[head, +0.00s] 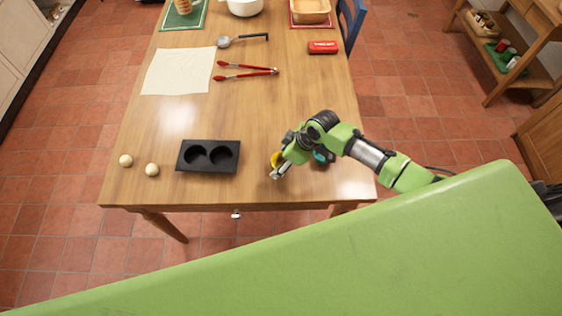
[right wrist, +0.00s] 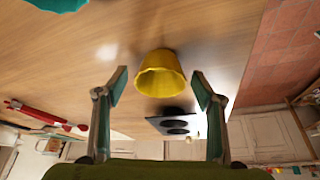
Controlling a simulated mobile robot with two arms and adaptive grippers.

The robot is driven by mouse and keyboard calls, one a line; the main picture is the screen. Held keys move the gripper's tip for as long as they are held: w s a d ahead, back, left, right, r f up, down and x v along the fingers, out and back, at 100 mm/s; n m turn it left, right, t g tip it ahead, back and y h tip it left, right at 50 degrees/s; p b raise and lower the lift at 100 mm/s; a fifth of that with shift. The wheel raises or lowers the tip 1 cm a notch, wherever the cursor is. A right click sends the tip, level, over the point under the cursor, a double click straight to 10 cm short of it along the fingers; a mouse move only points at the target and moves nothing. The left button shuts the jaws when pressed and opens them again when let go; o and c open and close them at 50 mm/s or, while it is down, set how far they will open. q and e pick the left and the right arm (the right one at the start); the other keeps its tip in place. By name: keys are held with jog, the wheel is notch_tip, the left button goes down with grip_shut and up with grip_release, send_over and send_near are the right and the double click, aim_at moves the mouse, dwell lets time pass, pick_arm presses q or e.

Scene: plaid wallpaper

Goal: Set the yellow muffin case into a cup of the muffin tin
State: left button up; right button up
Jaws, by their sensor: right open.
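The yellow muffin case (head: 276,158) sits on the table near its front edge, partly hidden by my right gripper (head: 280,172) in the head view. In the right wrist view the muffin case (right wrist: 160,74) shows whole, between the two spread fingers (right wrist: 161,88) and apart from both. The right gripper is open and empty. The black muffin tin (head: 208,169) lies left of the gripper on the table, with two round cups that look empty. The tin (right wrist: 160,123) also shows beyond the case in the right wrist view. My left gripper is not in view.
A teal item (head: 323,156) lies just right of the gripper, partly hidden by my arm. Two pale balls (head: 152,170) are left of the tin. Red tongs (head: 250,72), a white cloth (head: 178,71) and a red box (head: 322,47) lie farther back. The table between case and tin is clear.

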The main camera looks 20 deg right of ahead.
jog(key=shift+w+a+f, duration=0.1)
jog(key=shift+w+f, duration=0.05)
jog(key=shift+f, duration=0.25)
jog(key=c, duration=0.9)
jog(key=shift+r, duration=0.15)
